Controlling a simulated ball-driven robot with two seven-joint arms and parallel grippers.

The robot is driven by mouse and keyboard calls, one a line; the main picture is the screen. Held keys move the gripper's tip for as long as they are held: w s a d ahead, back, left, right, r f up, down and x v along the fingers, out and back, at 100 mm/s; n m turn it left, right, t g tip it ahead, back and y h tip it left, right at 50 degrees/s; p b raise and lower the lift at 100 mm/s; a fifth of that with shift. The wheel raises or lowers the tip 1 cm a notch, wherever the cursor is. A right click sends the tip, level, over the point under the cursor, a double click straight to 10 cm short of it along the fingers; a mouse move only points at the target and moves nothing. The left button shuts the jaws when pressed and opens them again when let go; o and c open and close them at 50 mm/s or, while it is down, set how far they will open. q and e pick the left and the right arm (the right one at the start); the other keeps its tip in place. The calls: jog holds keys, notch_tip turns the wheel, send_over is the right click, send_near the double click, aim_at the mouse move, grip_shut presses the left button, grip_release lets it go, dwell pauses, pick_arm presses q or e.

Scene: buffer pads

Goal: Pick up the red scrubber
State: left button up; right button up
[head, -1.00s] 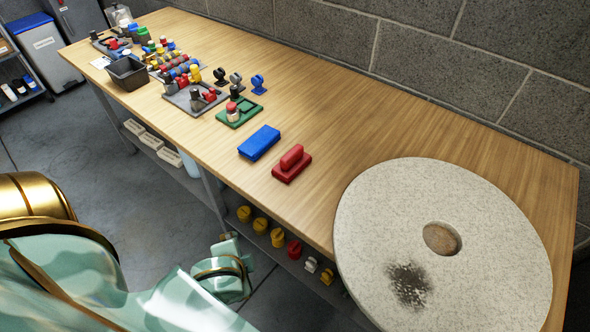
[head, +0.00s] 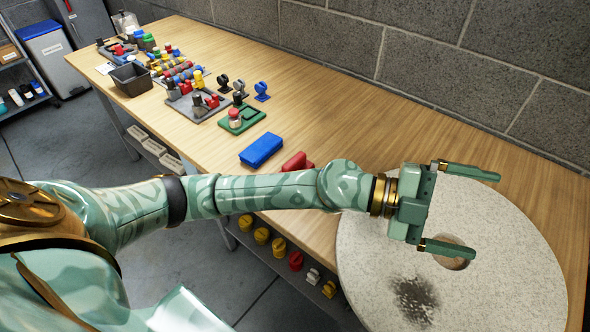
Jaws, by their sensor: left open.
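The red scrubber (head: 294,163) lies on the wooden bench, to the right of a blue block. Its lower part is hidden behind my left forearm. My left gripper (head: 470,210) is open and empty, with its two fingers spread wide and pointing right. It is over the round speckled pad, to the right of the scrubber and apart from it. My right gripper is not in view.
The large round pad (head: 385,270) covers the right end of the bench (head: 350,140), with a brown centre and a dark smudge. A blue block (head: 261,150) lies left of the scrubber. Several small parts and trays crowd the far left. A block wall stands behind.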

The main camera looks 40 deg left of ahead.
pick_arm(q)
notch_tip(320, 180, down, 4)
jog(key=w+a+m+g+y, duration=0.1)
jog(key=a+m+g+y, duration=0.1)
jog(key=g+y, duration=0.2)
jog(key=n+g+y+b, duration=0.1)
jog(key=n+y+b, duration=0.3)
jog(key=n+y, duration=0.8)
send_over(294, 160)
notch_tip(294, 160, down, 9)
jog(key=shift+d+r+m+y, duration=0.1)
jog(key=shift+d+m+y, duration=0.05)
jog(key=shift+m+y, duration=1)
jog(key=f+b, duration=0.1)
jog(key=f, duration=0.2)
jog(key=f+b, duration=0.1)
jog(key=f, duration=0.2)
jog(key=shift+w+a+f+b, duration=0.1)
jog(key=shift+w+a+b, duration=0.1)
jog(key=shift+b, duration=0.2)
jog(key=shift+s+r, duration=0.15)
jog(key=shift+r, duration=0.05)
jog(key=c, duration=1.2)
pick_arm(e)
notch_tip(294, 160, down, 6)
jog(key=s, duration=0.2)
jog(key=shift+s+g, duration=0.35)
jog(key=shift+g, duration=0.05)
pick_arm(q)
jog(key=shift+o, duration=0.2)
